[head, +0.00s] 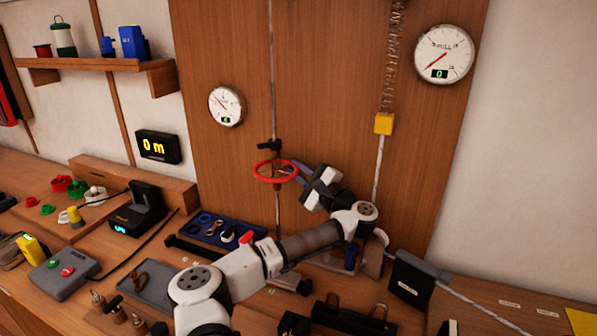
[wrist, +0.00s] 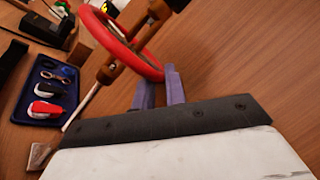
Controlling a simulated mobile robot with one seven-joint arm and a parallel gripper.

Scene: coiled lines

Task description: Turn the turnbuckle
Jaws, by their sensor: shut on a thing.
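The turnbuckle shows as a red ring handwheel (head: 276,171) on a thin vertical line against the wooden panel, with a dark fitting (head: 268,145) just above the ring. In the wrist view the red ring (wrist: 112,38) surrounds a bronze-brown body (wrist: 138,38). My gripper (head: 294,169) reaches in from the right. Its two purple-grey fingers (wrist: 160,88) are shut on the near rim of the ring. The fingertips are partly hidden behind the rim.
A round dial (head: 226,106) hangs upper left of the ring, and a PULL dial (head: 444,54) reading 0 at upper right. A spring (head: 393,60) with a yellow block (head: 383,123) hangs right. A blue tray (head: 208,232) with small parts lies below. A display (head: 158,146) reads 0 m.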

